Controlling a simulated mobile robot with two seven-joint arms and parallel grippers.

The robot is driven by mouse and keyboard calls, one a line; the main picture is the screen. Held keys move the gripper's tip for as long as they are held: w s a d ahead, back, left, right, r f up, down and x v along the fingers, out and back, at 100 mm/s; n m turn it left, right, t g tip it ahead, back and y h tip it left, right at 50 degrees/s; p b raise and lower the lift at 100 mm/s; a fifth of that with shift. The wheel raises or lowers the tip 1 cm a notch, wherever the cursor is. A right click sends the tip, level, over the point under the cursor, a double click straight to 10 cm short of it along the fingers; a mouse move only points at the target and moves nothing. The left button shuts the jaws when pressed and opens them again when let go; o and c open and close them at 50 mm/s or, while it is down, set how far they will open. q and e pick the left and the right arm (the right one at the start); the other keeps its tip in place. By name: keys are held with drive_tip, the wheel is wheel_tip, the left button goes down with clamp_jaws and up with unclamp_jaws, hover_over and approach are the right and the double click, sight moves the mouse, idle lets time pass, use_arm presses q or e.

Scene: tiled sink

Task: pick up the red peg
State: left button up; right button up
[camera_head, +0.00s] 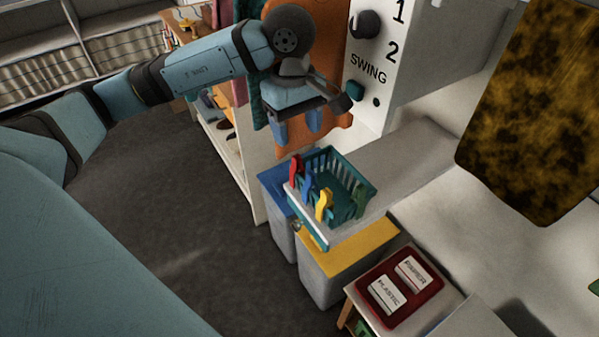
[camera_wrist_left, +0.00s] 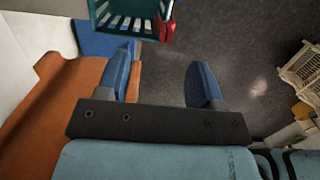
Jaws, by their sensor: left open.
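The red peg (camera_head: 295,169) is upright at the left corner of a teal basket (camera_head: 345,165) and appears clipped on its rim. In the left wrist view the red peg (camera_wrist_left: 164,31) is at the top, beside the basket (camera_wrist_left: 124,18). My left gripper (camera_head: 299,127) is open and empty, above the red peg in the head view. Its two blue fingers also show in the left wrist view (camera_wrist_left: 162,82), apart, with the peg beyond them. A blue peg (camera_head: 307,184) and a yellow peg (camera_head: 323,205) are along the same basket side. My right gripper is not in view.
The basket stands on a pale ledge (camera_head: 400,160). A blue-lidded bin (camera_head: 275,185) and a yellow-lidded bin (camera_head: 350,248) are below. An orange cloth (camera_head: 325,70) hangs behind my left gripper. A white panel (camera_head: 375,75) with knobs is to its right.

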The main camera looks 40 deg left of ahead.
sight(297, 157)
use_arm(q)
drive_tip(key=f, duration=0.3)
drive_tip(key=shift+s+d+f, duration=0.1)
drive_tip(key=shift+d+f, duration=0.15)
drive_tip(key=shift+f, duration=0.1)
drive_tip(key=f+p, duration=0.1)
drive_tip(key=f, duration=0.1)
drive_tip(key=s+f, duration=0.1)
drive_tip(key=f, duration=0.1)
drive_tip(key=shift+d+f+p, duration=0.15)
drive_tip(key=shift+f+p, duration=0.15)
drive_tip(key=shift+p, duration=0.05)
drive_tip(key=shift+d+f, duration=0.1)
drive_tip(key=shift+f, duration=0.35)
drive_tip(key=shift+c, duration=0.2)
drive_tip(key=c, duration=0.9)
